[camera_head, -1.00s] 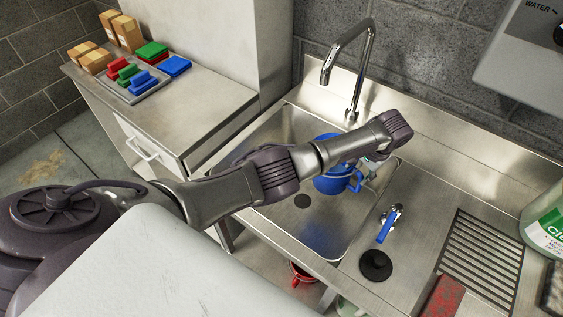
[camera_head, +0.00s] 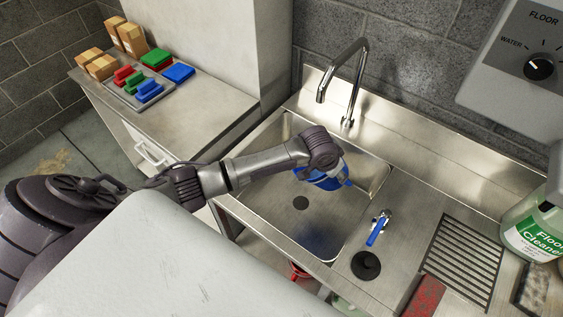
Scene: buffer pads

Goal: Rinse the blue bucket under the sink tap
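The blue bucket (camera_head: 327,180) is tilted over the sink basin (camera_head: 281,216), directly below my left wrist. My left gripper (camera_head: 325,165) is at the bucket's upper side. Its fingers are mostly hidden by the wrist, but the bucket hangs tilted with it, so it looks shut on the bucket. The tap (camera_head: 352,82) stands at the basin's back edge, with its spout above and behind my wrist. No water stream shows from the spout. The blue-handled tap lever (camera_head: 377,230) is on the counter right of the basin. My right gripper is not in view.
A drain grate (camera_head: 463,262), red sponge (camera_head: 424,297), brush (camera_head: 533,288) and floor cleaner bottle (camera_head: 530,232) are at the right. A dispenser with a dial (camera_head: 538,67) hangs above.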

